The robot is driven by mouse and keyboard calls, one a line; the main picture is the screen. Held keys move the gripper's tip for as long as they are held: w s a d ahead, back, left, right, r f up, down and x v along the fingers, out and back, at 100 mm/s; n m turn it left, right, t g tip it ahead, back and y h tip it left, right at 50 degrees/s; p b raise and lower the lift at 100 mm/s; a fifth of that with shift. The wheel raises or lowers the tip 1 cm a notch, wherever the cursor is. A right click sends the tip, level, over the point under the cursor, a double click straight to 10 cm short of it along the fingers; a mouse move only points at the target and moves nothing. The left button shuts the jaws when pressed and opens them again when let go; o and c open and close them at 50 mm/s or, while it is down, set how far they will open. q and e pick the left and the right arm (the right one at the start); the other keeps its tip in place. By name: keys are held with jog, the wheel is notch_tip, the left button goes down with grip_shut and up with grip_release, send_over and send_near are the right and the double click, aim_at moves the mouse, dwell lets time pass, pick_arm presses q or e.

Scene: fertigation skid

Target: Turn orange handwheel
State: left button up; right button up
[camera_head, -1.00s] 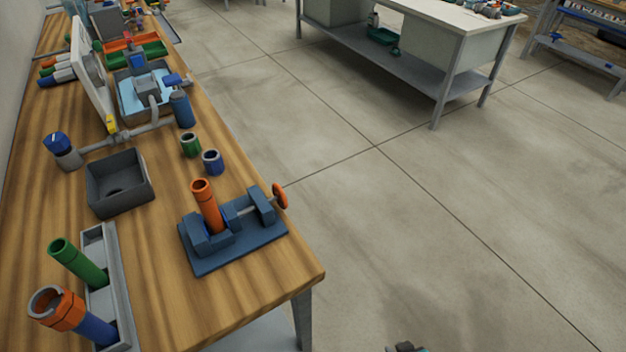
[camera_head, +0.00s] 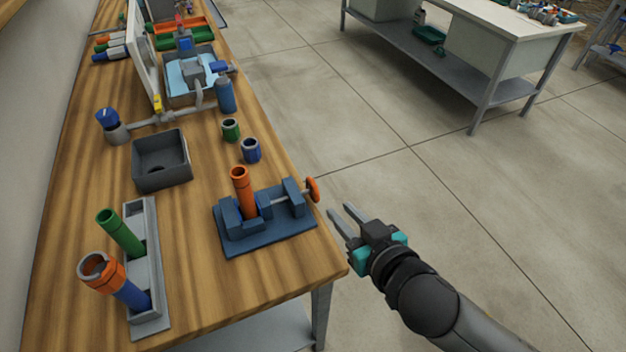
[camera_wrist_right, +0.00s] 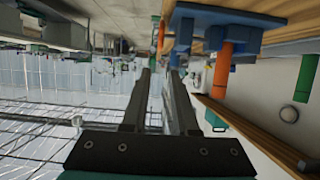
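The orange handwheel (camera_head: 313,189) is on the right end of a blue vise (camera_head: 268,238) at the right edge of the wooden bench. An orange tube (camera_head: 242,190) stands upright in the vise jaws. My right gripper (camera_head: 340,214) is open and empty, just right of the handwheel and apart from it, past the bench edge. In the right wrist view its two fingers (camera_wrist_right: 158,88) are spread with nothing between them. The orange handwheel shows there edge-on (camera_wrist_right: 161,36), with the vise (camera_wrist_right: 215,25) to its right. My left gripper is in neither view.
A grey rack (camera_head: 145,275) holds green, orange and blue tubes at the left front. A dark square bin (camera_head: 161,178), a green ring (camera_head: 231,129) and a blue ring (camera_head: 251,150) sit behind the vise.

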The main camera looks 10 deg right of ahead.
aim_at(314, 184)
jog(key=b+x, duration=0.2)
jog(key=x, duration=1.3)
jog(key=shift+s+f, duration=0.1)
jog(key=shift+f, duration=0.05)
grip_shut()
